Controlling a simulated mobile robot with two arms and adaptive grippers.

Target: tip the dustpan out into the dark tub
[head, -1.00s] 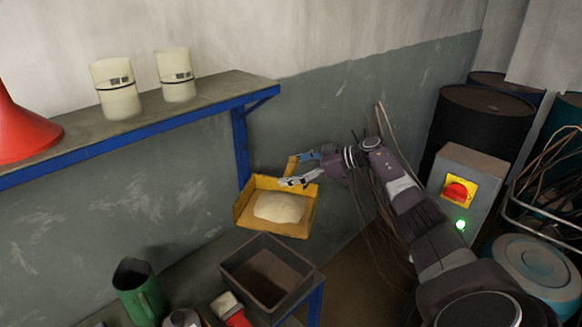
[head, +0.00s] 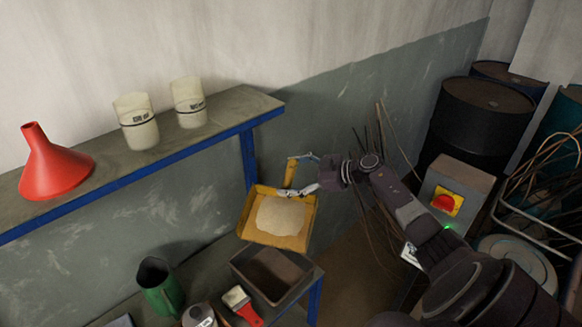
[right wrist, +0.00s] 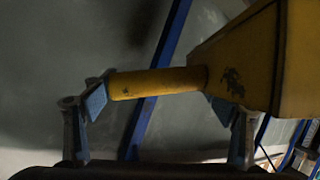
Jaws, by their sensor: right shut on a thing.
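The yellow dustpan (head: 250,231) is held in the air with a pale heap (head: 281,216) lying in it. My right gripper (head: 301,175) is shut on the dustpan's handle at its back. In the right wrist view the yellow handle (right wrist: 155,83) runs between the blue-padded fingers (right wrist: 160,108). The dark tub (head: 304,287) stands on the low bench, below and just in front of the dustpan. The dustpan looks roughly level, its open side toward the front. What lies inside the tub is hard to make out. My left gripper is not in view.
A red-handled brush (head: 243,306), a metal can (head: 199,316) and a green jug (head: 161,286) stand left of the tub. A blue-edged shelf (head: 222,121) above holds two cream containers and a red funnel (head: 52,170). A switch box (head: 458,178) and drums are at right.

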